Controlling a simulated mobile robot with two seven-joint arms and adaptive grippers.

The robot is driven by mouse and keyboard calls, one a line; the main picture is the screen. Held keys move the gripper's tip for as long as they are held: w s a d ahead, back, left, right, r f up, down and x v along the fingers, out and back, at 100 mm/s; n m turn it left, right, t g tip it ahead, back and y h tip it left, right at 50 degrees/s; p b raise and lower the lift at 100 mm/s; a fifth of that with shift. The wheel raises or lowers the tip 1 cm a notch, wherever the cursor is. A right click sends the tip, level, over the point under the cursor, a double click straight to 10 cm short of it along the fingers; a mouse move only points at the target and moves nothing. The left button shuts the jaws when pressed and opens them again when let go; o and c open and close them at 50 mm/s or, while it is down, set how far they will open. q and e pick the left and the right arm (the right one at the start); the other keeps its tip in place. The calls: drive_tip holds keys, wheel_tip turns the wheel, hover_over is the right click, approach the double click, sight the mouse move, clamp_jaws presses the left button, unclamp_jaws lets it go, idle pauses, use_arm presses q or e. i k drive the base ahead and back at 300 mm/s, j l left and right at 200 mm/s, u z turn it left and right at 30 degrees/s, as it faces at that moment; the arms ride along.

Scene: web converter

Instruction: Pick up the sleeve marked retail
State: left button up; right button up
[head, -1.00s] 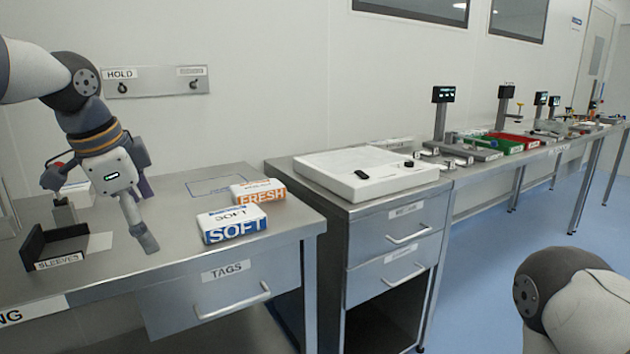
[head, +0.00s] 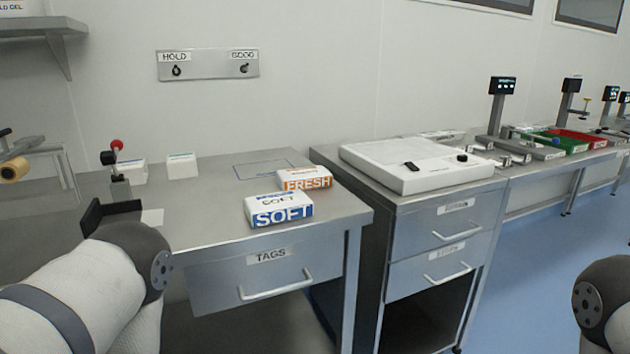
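No sleeve marked retail can be made out. A black holder (head: 108,214), labelled SLEEVES in the earlier frame, stands at the left of the steel table (head: 215,220). My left arm now covers its front and label, so I cannot tell what is in it. My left arm (head: 120,280) crosses the lower left, and its gripper is out of the picture. Only a link of my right arm (head: 605,300) shows at the right edge, and its gripper is not seen.
A SOFT pack (head: 280,211) and a FRESH pack (head: 306,179) lie at the table's right. Two small white boxes (head: 183,166) stand at the back, near a red-knobbed device (head: 119,170). A TAGS drawer (head: 270,275) is below. A white device (head: 415,165) sits on the right cabinet.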

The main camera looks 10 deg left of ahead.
sight(183, 165)
drive_tip(key=u, duration=1.45)
